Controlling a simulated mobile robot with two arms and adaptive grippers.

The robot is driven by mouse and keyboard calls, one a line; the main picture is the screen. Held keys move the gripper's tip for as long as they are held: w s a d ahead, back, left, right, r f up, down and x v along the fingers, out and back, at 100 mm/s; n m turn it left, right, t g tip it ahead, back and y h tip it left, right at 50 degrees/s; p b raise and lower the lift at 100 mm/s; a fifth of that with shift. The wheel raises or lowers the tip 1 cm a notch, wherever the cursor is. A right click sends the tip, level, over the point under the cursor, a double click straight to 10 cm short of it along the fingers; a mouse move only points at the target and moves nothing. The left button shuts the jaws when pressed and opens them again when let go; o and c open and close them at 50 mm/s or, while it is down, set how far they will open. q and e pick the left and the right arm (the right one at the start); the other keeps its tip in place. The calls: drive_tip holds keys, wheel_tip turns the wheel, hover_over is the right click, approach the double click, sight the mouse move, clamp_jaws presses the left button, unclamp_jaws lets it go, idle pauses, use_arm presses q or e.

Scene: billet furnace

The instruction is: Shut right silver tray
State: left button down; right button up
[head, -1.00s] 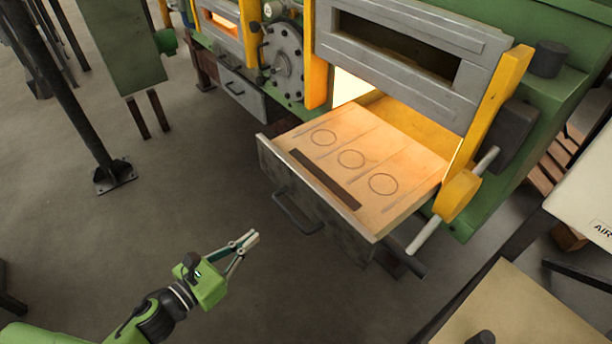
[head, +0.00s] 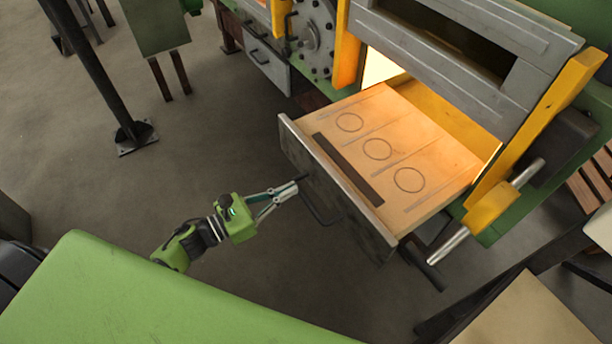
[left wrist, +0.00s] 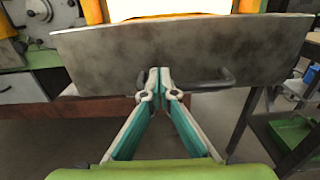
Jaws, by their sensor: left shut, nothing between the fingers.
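The right silver tray (head: 408,158) is pulled out of the glowing furnace opening in the head view. Its grey front panel (head: 330,200) carries a dark bar handle (head: 318,205). The panel also fills the upper part of the left wrist view (left wrist: 200,55), with the handle (left wrist: 205,84) low on it. My left gripper (head: 294,186) is shut and empty, its tips at the panel's front near the handle's left end. In the left wrist view its closed tips (left wrist: 160,78) overlap the panel; I cannot tell whether they touch it. My right gripper is not in view.
A smaller grey drawer (head: 266,68), shut, sits further left along the furnace. A yellow frame post with a metal rod (head: 450,243) stands right of the tray. A dark post (head: 85,75) rises at left. The floor (head: 225,150) before the tray is clear.

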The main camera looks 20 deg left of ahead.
sight(316, 177)
use_arm(q)
drive_tip(key=p+x, duration=0.1)
drive_tip(key=x, duration=0.4)
drive_tip(key=shift+r+p, duration=0.15)
drive_tip(key=shift+p, duration=0.15)
drive_tip(key=shift+w+d, duration=0.15)
drive_tip(key=shift+w, duration=0.05)
drive_tip(key=shift+w+d+b, duration=0.3)
drive_tip(key=shift+w+b, duration=0.05)
drive_tip(key=b+x, duration=1.3)
drive_tip(key=x, duration=1.1)
drive_tip(key=shift+w+d+f, duration=0.15)
drive_tip(key=shift+d+f, duration=0.05)
drive_tip(key=shift+w+d+r, duration=0.1)
drive_tip(key=shift+w+d, duration=0.15)
drive_tip(key=shift+w, duration=0.1)
drive_tip(key=shift+r, duration=0.25)
